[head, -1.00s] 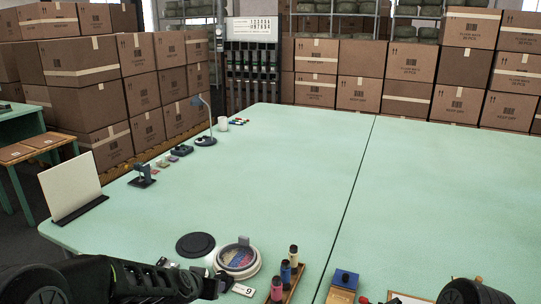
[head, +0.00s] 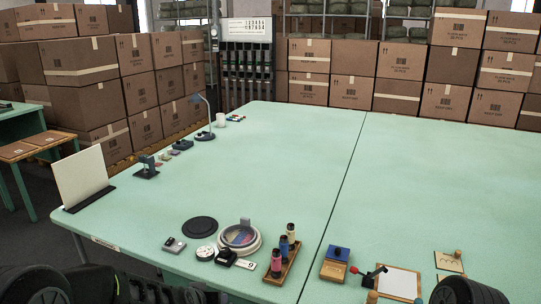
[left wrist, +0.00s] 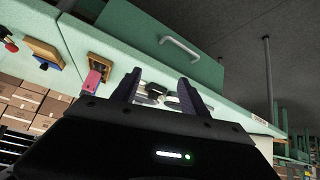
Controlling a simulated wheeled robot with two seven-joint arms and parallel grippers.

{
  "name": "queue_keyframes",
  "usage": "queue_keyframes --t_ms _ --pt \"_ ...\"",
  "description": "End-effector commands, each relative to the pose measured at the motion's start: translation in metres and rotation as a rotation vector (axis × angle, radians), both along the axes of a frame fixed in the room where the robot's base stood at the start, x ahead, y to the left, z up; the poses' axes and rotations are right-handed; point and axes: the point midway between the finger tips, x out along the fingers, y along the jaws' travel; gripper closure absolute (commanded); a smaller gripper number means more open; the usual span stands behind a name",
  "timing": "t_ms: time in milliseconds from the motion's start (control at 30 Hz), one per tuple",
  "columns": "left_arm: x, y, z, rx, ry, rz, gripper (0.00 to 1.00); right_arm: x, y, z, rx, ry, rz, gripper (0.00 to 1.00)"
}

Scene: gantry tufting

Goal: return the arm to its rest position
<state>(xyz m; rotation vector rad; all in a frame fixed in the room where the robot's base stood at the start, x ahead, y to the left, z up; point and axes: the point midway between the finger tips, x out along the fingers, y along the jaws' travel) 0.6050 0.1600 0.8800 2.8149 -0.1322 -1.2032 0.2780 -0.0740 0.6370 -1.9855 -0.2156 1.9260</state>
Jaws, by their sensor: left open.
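My left arm shows only as dark parts along the bottom left edge of the head view, in front of the table's near edge. In the left wrist view my left gripper (left wrist: 158,86) is open, its two dark fingers apart. It is near the table's front edge, close to a green drawer front with a pale handle (left wrist: 180,48). Small white and black items show beyond the gap between the fingers; nothing appears held. Of my right arm only a dark rounded part shows at the bottom right of the head view; its gripper is out of view.
The table's middle is clear. Stacked cartons (head: 140,90) stand behind.

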Motion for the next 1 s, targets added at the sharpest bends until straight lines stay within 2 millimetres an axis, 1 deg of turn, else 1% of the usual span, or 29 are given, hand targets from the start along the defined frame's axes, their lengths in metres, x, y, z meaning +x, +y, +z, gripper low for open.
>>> queue_keyframes --t_ms 33,167,233,267,367,400,467,500,567,600,700,800,867,1000 --pt "-0.008 -0.004 -0.012 -0.006 0.021 -0.001 0.48 0.0 0.0 0.0 0.0 0.001 0.0 0.5" --pt "-0.036 -0.017 -0.05 -0.03 0.089 -0.001 0.48 0.0 0.0 0.0 0.0 0.001 0.0 0.5" --pt "-0.054 -0.024 -0.073 -0.044 0.132 0.0 0.48 0.0 0.0 0.0 0.0 0.001 0.0 0.5" --pt "-0.065 -0.027 -0.084 -0.052 0.156 -0.002 0.48 0.0 0.0 0.0 0.0 0.001 0.0 0.5" --pt "-0.105 -0.038 -0.125 -0.081 0.247 -0.002 0.48 0.0 0.0 0.0 0.0 0.001 0.0 0.5" --pt "-0.127 -0.043 -0.143 -0.097 0.295 -0.004 0.48 0.0 0.0 0.0 0.0 0.001 0.0 0.5" --pt "-0.165 -0.053 -0.171 -0.126 0.376 -0.008 0.48 0.0 0.0 0.0 0.0 0.001 0.0 0.5" --pt "-0.191 -0.06 -0.186 -0.149 0.43 -0.011 0.48 0.0 0.0 0.0 0.0 0.001 0.0 0.5" --pt "-0.23 -0.069 -0.205 -0.182 0.509 -0.016 0.48 0.0 0.0 0.0 0.0 0.001 0.0 0.5" --pt "-0.252 -0.076 -0.215 -0.201 0.554 -0.024 0.48 0.0 0.0 0.0 0.0 0.001 0.0 0.5" --pt "-0.299 -0.087 -0.23 -0.244 0.653 -0.034 0.48 0.0 0.0 0.0 0.0 0.001 0.0 0.5" --pt "-0.325 -0.092 -0.239 -0.28 0.717 -0.016 0.48 0.0 0.0 0.0 0.0 0.001 0.0 0.5" --pt "-0.329 -0.09 -0.243 -0.289 0.731 0.001 0.48 0.0 0.0 0.0 0.0 0.001 0.0 0.5" --pt "-0.328 -0.087 -0.244 -0.292 0.732 0.011 0.48 0.0 0.0 0.0 0.0 0.001 0.0 0.5"
